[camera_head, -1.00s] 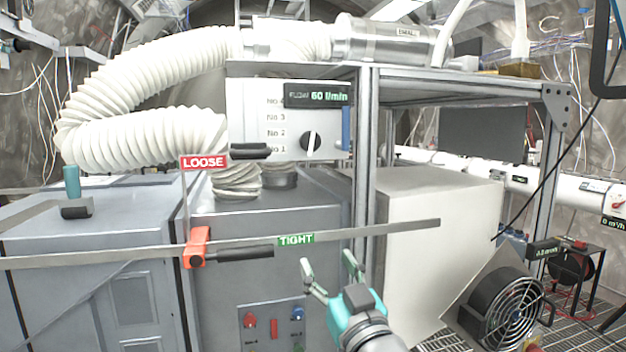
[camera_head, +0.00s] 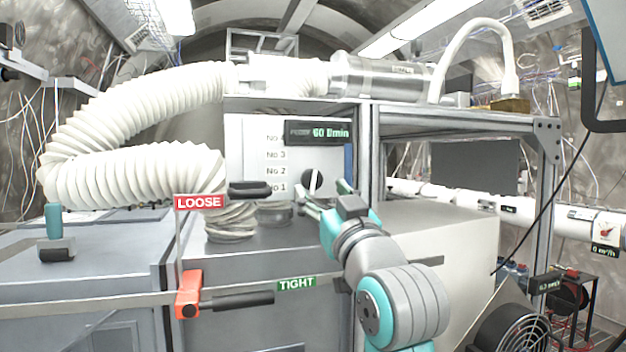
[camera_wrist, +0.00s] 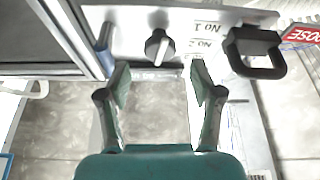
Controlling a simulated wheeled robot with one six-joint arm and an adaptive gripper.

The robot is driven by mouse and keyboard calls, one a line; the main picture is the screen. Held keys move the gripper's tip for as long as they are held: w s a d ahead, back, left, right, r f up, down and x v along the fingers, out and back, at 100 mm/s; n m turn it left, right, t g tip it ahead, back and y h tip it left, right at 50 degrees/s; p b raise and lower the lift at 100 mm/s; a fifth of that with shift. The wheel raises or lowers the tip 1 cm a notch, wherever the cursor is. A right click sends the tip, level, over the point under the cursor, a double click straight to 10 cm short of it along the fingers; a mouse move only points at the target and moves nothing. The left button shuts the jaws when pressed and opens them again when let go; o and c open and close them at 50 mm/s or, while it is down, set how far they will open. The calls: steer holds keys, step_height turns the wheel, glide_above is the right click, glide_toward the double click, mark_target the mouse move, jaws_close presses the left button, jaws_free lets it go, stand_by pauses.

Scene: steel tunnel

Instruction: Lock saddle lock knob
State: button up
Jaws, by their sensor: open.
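An orange clamp (camera_head: 189,294) sits on the grey rail, with a black bar handle (camera_head: 243,300) reaching right toward the green TIGHT sign (camera_head: 297,284). The red LOOSE sign (camera_head: 199,202) stands on a thin post above the clamp. Which part is the saddle lock knob is not labelled. My gripper (camera_head: 325,190) is open and empty, up and right of the clamp, in front of the flow panel. The wrist view, upside down, shows my open fingers (camera_wrist: 160,82) below a black selector knob (camera_wrist: 158,47), apart from it. The clamp is not in that view.
The white flow panel (camera_head: 254,150) bears a black loop handle (camera_head: 250,189), also in the wrist view (camera_wrist: 257,53). A metal frame post (camera_head: 368,140) stands right of it. A ribbed white hose (camera_head: 130,175) fills the left. A fan (camera_head: 512,333) stands lower right.

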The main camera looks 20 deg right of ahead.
mark_target(313, 179)
steer(key=x, duration=0.5)
steer(key=shift+w+r, duration=0.1)
steer(key=shift+w, duration=0.2)
steer(key=c, duration=1.1)
